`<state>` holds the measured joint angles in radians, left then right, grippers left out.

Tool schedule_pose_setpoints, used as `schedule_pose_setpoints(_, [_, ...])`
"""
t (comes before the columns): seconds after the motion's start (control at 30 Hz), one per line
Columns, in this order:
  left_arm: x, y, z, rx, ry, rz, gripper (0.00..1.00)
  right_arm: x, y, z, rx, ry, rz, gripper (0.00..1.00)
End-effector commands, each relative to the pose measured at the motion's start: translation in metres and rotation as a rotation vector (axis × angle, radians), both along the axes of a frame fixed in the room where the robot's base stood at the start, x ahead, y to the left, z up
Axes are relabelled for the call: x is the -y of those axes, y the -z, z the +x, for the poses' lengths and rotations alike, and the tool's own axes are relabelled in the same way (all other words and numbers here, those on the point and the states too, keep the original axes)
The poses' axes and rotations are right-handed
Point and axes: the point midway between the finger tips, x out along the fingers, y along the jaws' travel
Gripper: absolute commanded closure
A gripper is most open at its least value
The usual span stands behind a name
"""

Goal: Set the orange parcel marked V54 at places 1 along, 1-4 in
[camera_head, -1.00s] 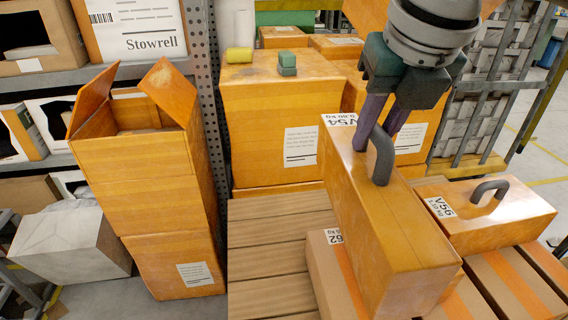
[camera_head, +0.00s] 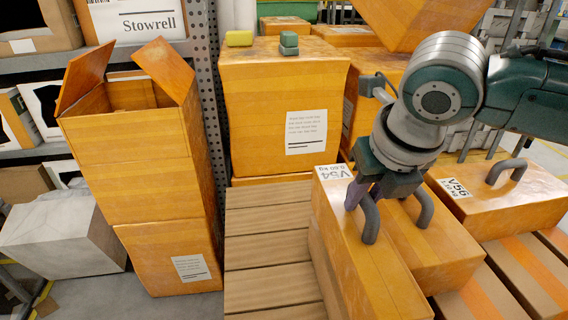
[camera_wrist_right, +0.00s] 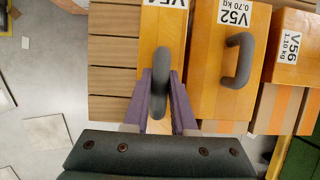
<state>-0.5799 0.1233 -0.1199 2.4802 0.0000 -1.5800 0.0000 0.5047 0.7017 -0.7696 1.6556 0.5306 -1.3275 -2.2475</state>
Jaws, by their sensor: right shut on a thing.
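The orange parcel V54 (camera_head: 362,262) is a long box with a grey arched handle and a white label at its far end. It lies level at the right edge of bare slats, beside orange parcel V52 (camera_head: 452,258). My right gripper (camera_head: 362,192) is shut on its handle. In the right wrist view the purple fingers (camera_wrist_right: 160,103) sit on both sides of the handle, above parcel V54 (camera_wrist_right: 150,38). V52 also shows there (camera_wrist_right: 219,63), with its handle free. I cannot tell whether V54 bears fully on what is beneath. My left gripper is not in view.
Orange parcel V56 (camera_head: 500,203) stands right of V52, with striped cartons (camera_head: 522,275) in front. Bare wooden slats (camera_head: 265,250) lie left of V54. A large orange box (camera_head: 270,110) stands behind; an open-topped box (camera_head: 135,150) is at the left.

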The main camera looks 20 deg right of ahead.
Motion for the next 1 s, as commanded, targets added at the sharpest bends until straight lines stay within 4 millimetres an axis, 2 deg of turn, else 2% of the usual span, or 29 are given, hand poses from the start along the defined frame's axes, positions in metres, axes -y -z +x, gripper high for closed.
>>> schedule_pose_setpoints(0.23, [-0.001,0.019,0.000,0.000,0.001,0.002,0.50,0.000,0.037,0.000,0.001,0.001,0.001,1.00])
schedule_pose_setpoints(0.47, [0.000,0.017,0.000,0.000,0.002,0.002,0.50,0.000,0.038,0.000,0.001,0.000,0.000,1.00])
schedule_pose_setpoints(0.5, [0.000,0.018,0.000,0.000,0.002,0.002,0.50,0.000,0.040,-0.001,-0.003,0.000,0.000,0.72])
schedule_pose_setpoints(0.7, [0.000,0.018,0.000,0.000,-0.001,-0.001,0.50,0.000,0.039,-0.001,-0.002,0.000,0.000,0.50])
schedule_pose_setpoints(0.77, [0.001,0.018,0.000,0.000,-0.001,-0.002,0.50,0.000,0.039,-0.001,-0.002,0.000,0.000,0.45])
schedule_pose_setpoints(1.0, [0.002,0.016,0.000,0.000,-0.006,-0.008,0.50,0.000,0.037,-0.001,-0.001,0.000,0.000,0.45])
